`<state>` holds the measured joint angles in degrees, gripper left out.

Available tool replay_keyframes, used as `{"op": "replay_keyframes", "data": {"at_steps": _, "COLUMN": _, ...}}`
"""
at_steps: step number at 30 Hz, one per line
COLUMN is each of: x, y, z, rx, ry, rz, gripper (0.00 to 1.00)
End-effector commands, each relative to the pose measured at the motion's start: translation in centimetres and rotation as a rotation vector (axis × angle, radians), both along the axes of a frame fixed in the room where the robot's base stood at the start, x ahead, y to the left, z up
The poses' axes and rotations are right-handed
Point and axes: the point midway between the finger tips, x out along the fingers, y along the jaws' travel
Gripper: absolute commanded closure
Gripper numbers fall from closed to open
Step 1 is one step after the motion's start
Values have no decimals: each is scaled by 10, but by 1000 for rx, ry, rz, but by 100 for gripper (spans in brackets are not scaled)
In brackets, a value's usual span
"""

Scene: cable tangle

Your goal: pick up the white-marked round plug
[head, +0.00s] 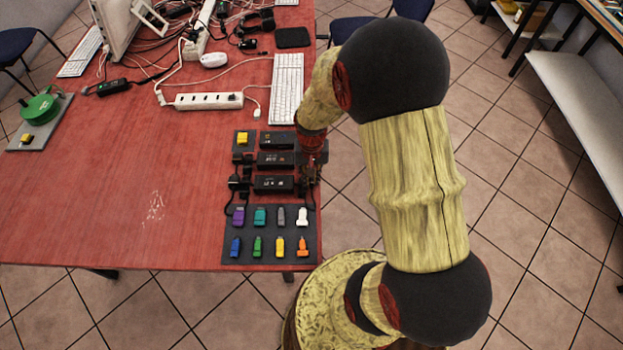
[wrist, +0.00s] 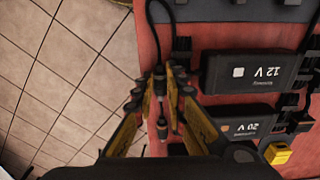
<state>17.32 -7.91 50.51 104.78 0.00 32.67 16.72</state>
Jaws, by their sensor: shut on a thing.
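The 12 V adapter (wrist: 257,72) has a white square mark and a black cable (wrist: 183,45) that loops toward my gripper. Any white mark on the plug is too small to make out. In the head view my gripper (head: 312,172) is at the right end of the 12 V adapter (head: 273,184), and the plug is hidden there. A 20 V adapter (wrist: 238,121) lies beside the 12 V one.
A dark mat (head: 228,240) with several coloured sticks lies nearer me. A yellow block (head: 243,138) sits left of the adapters. A keyboard (head: 287,88) and power strip (head: 209,101) lie beyond. The table's right edge is close by. The table's left middle (head: 110,190) is clear.

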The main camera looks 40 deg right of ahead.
Motion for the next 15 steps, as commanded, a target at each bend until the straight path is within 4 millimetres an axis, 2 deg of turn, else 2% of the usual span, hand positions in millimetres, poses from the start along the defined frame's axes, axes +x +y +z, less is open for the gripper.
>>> {"op": "replay_keyframes", "data": {"at_steps": 7, "x": -2, "y": -1, "z": 33, "rx": -1, "ry": -2, "rz": -1, "gripper": 99}}
{"op": "replay_keyframes", "data": {"at_steps": 15, "x": -38, "y": -9, "z": 77, "rx": -1, "ry": -3, "rz": -3, "gripper": 99}}
